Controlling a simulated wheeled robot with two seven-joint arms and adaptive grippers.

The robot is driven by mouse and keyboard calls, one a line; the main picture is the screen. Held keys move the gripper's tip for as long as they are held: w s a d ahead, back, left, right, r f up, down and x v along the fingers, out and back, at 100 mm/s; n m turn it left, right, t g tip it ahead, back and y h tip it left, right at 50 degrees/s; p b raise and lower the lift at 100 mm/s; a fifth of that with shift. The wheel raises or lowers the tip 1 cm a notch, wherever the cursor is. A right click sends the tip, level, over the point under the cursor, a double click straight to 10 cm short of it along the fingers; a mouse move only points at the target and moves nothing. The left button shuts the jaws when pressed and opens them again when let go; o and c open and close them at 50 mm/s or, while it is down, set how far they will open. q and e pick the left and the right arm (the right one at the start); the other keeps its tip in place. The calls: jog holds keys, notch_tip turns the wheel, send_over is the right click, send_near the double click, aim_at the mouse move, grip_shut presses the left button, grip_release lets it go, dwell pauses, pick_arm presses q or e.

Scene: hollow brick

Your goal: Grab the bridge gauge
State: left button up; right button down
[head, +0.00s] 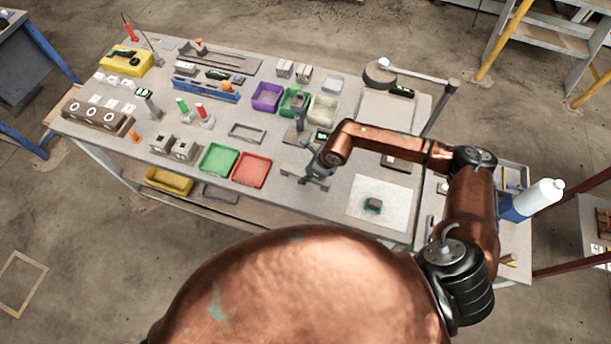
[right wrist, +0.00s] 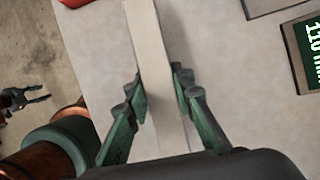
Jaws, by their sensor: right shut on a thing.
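The bridge gauge, a long flat pale-grey bar, lies on the workbench near its front edge in the head view (head: 291,170). In the right wrist view the bar (right wrist: 152,40) runs from the top edge down between my fingers. My right gripper (head: 318,170) is over the bar in the head view and hides part of it. In the right wrist view the green fingers of the gripper (right wrist: 160,88) are on both sides of the bar, shut on it. I cannot tell whether the bar is lifted.
A red tray (head: 252,170) and a green tray (head: 218,160) are left of the gripper. A pale plate (head: 378,214) with a small dark object is to its right. A grey stand (head: 300,118) and a small display (head: 322,135) are behind. The bench is crowded further left.

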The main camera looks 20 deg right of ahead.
pick_arm(q)
jog(key=shift+w, duration=0.3)
pick_arm(e)
jog(key=shift+r, duration=0.15)
